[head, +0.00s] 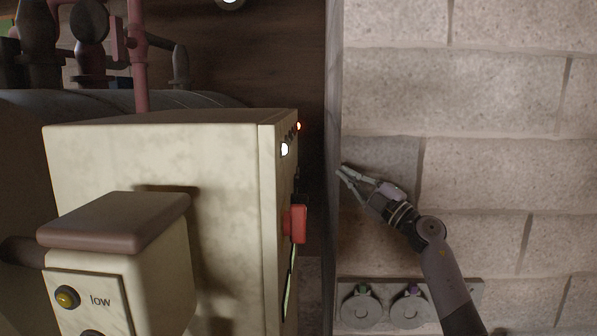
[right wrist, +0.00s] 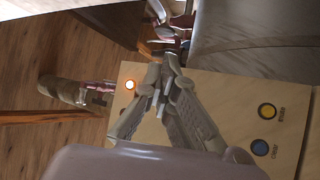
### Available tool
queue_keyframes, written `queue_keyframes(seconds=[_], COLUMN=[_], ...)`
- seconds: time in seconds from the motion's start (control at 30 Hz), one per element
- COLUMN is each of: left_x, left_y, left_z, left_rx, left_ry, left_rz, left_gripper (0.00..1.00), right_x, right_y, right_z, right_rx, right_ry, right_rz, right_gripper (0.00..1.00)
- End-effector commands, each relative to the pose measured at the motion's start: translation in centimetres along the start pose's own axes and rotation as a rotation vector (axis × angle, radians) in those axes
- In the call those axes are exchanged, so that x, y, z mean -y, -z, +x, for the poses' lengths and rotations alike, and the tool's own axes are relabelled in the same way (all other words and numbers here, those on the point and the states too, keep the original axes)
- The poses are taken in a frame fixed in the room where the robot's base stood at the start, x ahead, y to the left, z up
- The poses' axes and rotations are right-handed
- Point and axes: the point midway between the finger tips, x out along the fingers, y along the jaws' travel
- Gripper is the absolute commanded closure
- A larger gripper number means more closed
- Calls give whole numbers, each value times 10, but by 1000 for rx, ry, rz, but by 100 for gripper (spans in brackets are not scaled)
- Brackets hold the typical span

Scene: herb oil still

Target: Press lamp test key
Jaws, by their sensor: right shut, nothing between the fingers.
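I cannot tell for certain which control is the lamp test key. My right gripper (head: 343,171) is shut and empty, right of the cream cabinet (head: 160,155) in the head view. In the right wrist view its fingers (right wrist: 163,72) overlap the panel; contact cannot be told. My left gripper is not in view.
A small box with a brown lid (head: 115,220) has a yellow button (head: 67,297) labelled "low". A red block (head: 295,224) juts from the cabinet's side. A block wall (head: 500,100) fills the right, with round grey fittings (head: 361,309) low down. Pink pipes (head: 138,60) stand at upper left.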

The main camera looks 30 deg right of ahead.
Motion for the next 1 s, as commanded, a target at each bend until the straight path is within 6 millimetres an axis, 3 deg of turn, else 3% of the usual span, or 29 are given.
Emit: queue_keyframes(seconds=[0.5,1.0], left_x=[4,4], left_y=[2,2], left_z=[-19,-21], left_rx=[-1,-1], left_ry=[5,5], left_rz=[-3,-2], left_gripper=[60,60], right_x=[31,37], right_y=[34,38], right_z=[47,51], right_rx=[-1,-1], right_ry=[-2,-1], right_rz=[2,0], right_gripper=[100,100])
